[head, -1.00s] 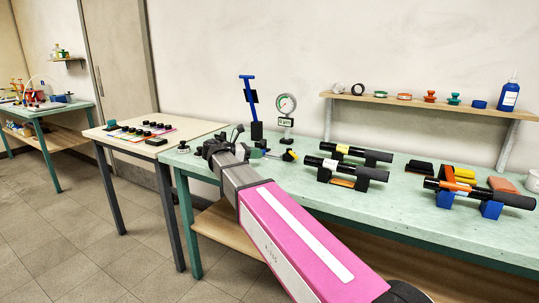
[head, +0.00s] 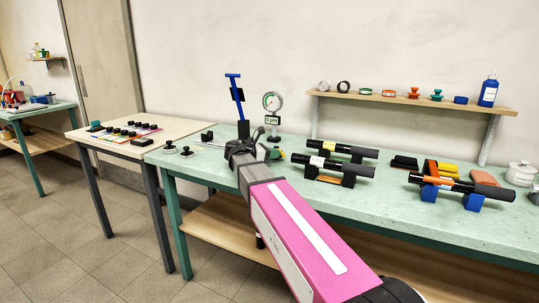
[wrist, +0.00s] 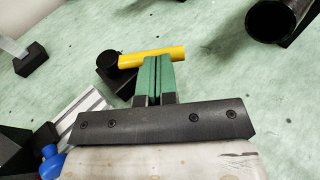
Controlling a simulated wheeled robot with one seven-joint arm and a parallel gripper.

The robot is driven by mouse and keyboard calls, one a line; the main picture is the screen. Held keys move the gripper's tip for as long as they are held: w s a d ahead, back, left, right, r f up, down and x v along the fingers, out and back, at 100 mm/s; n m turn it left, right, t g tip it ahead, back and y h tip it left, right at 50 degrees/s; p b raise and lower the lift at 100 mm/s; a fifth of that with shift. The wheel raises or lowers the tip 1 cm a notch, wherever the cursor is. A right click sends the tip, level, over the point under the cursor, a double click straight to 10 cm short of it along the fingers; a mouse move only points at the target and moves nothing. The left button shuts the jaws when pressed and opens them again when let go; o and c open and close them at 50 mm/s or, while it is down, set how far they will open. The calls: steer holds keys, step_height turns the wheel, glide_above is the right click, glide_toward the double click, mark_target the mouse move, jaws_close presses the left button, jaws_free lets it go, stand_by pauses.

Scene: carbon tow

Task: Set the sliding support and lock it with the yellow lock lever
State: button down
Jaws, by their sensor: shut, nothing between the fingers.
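The yellow lock lever (wrist: 152,56) lies across the upper middle of the wrist view, its left end at a black round knob (wrist: 108,64) on a dark block. The block (wrist: 122,84) may be the sliding support; I cannot tell. A silver grooved rail (wrist: 82,112) runs below it. My gripper (wrist: 157,62) is shut and empty, its green fingertips at the lever's near side, close to its middle. I cannot tell whether they touch it. In the head view my gripper (head: 272,153) is over the green bench and hides most of the fixture.
A dial gauge (head: 272,102) and a blue-handled tool (head: 237,100) stand behind my gripper. Black tubes on stands (head: 345,150) are to its right, one tube end (wrist: 272,18) showing in the wrist view. A blue part (wrist: 51,160) is at lower left there.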

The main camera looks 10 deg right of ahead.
stand_by(0.3)
steer(key=shift+s+d+n+t, duration=0.25)
steer(key=shift+d+n+t, duration=0.4)
steer(key=shift+t, duration=0.35)
steer(key=shift+w+d+y, duration=0.1)
steer(key=shift+d+y, duration=0.15)
steer(key=shift+y, duration=0.05)
